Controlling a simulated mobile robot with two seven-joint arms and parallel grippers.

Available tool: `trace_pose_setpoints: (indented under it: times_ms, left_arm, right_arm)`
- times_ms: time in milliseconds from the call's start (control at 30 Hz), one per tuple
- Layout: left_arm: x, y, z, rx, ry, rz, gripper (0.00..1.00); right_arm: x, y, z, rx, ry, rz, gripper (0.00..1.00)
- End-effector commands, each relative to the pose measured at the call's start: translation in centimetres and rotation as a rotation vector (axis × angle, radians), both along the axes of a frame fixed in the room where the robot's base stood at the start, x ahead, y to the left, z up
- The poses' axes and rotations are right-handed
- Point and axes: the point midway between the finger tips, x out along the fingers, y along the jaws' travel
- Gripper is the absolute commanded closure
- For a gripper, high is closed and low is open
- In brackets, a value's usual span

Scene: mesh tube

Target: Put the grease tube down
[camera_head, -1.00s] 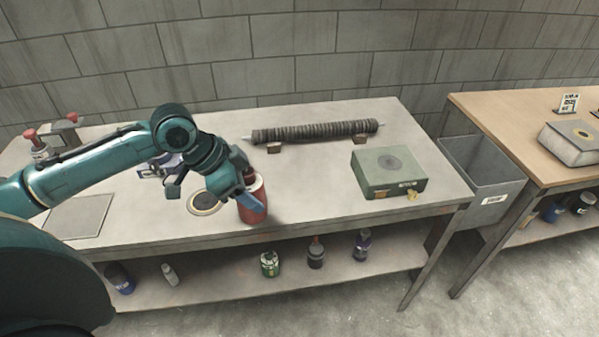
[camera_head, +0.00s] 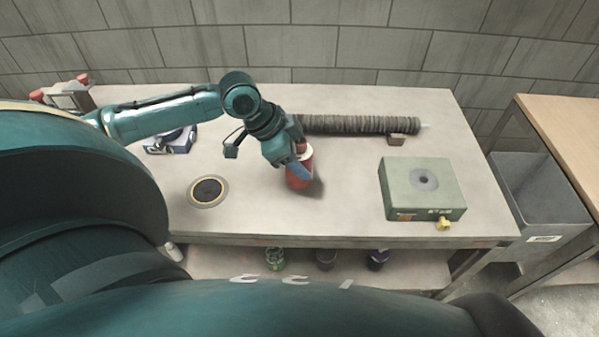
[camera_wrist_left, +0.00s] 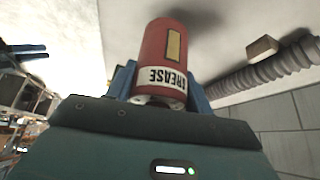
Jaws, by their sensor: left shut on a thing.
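The grease tube (camera_head: 299,171) is a red cylinder with a pale upper end, standing roughly upright over the grey workbench (camera_head: 345,215). My left gripper (camera_head: 297,160) is shut on it near its upper end. In the left wrist view the tube (camera_wrist_left: 165,50) sits between the blue fingers, its "GREASE" label upside down. A shadow lies just right of its base; I cannot tell whether the base touches the bench. My right gripper is not in view.
A round black-centred disc (camera_head: 208,191) lies left of the tube. A ribbed dark roll (camera_head: 350,124) rests behind it on small blocks. A green box (camera_head: 422,187) stands to the right. Bare bench lies between tube and box. A grey bin (camera_head: 545,200) stands beyond the bench.

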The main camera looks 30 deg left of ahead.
Motion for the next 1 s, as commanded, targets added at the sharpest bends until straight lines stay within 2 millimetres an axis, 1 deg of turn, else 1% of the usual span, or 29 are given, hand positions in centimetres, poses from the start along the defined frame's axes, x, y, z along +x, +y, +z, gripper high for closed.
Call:
trace_pose_setpoints:
  times_ms: [67,233,333,700,733,1000]
  left_arm:
    - [0.0,0.0,-0.7,0.000,0.000,0.001,0.75]
    - [0.0,0.0,-3.4,-0.001,0.003,0.002,0.75]
    - [0.0,0.0,-4.7,-0.001,0.001,0.002,0.75]
    - [0.0,0.0,-5.1,0.000,-0.001,0.000,0.75]
    - [0.0,0.0,-5.2,0.000,0.000,0.000,0.48]
    - [0.0,0.0,-5.2,0.000,0.000,0.000,0.27]
  right_arm:
    - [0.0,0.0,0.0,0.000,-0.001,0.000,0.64]
    - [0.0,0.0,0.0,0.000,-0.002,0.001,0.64]
    - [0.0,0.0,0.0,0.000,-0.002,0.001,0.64]
    - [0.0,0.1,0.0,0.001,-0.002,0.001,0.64]
    - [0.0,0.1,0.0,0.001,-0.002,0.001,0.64]
    - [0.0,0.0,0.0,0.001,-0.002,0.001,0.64]
